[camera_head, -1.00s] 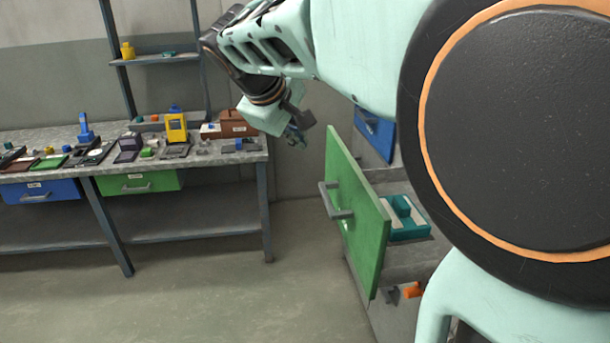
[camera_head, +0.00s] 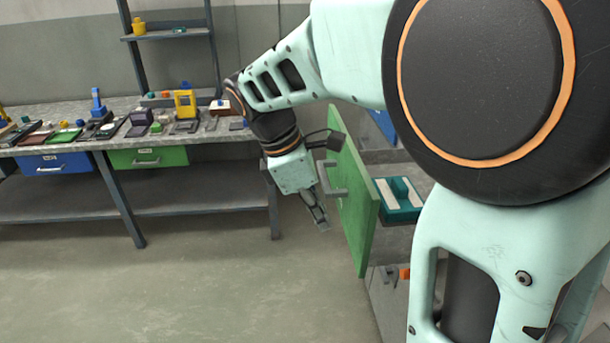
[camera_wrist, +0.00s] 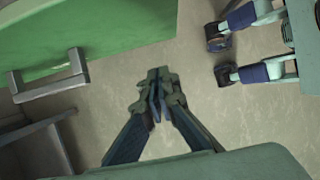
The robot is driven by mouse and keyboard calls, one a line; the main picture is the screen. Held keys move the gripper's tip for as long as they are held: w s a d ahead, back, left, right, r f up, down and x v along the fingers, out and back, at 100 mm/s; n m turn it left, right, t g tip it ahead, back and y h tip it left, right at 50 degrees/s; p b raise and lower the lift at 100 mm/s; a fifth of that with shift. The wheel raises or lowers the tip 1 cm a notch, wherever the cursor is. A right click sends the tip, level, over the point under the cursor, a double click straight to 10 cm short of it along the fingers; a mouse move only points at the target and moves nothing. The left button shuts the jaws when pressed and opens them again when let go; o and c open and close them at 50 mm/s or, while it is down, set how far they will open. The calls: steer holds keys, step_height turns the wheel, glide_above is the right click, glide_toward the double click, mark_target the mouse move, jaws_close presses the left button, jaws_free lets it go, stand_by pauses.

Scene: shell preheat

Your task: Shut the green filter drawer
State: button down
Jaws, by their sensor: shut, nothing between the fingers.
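A green drawer front (camera_head: 355,205) with a grey bar handle (camera_head: 334,180) stands out from the cabinet at the right. Behind it a teal holder (camera_head: 402,203) with pale parts shows in the open space. In the wrist view the green front (camera_wrist: 120,38) is at upper left, with its handle (camera_wrist: 50,78) below it. My gripper (camera_head: 321,222) is shut and empty, pointing down in front of the green front, left of it and a little lower than the handle. In the wrist view the closed fingertips (camera_wrist: 158,82) are over bare floor, apart from the handle.
A bench on the left holds several tools and boxes; under its top are a blue drawer (camera_head: 53,164) and another green drawer (camera_head: 147,158), both looking shut. A blue front (camera_head: 383,124) and an orange part (camera_head: 404,273) show near the cabinet. Floor (camera_head: 215,285) in front is clear.

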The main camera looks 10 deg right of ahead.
steer(key=d+f, duration=0.3)
steer(key=d, duration=0.2)
steer(key=shift+d+f, duration=0.2)
steer(key=d+p, duration=0.7)
steer(key=d, duration=2)
steer(key=shift+d, duration=0.35)
steer(key=shift+d+r, duration=0.1)
steer(key=shift+r, duration=0.05)
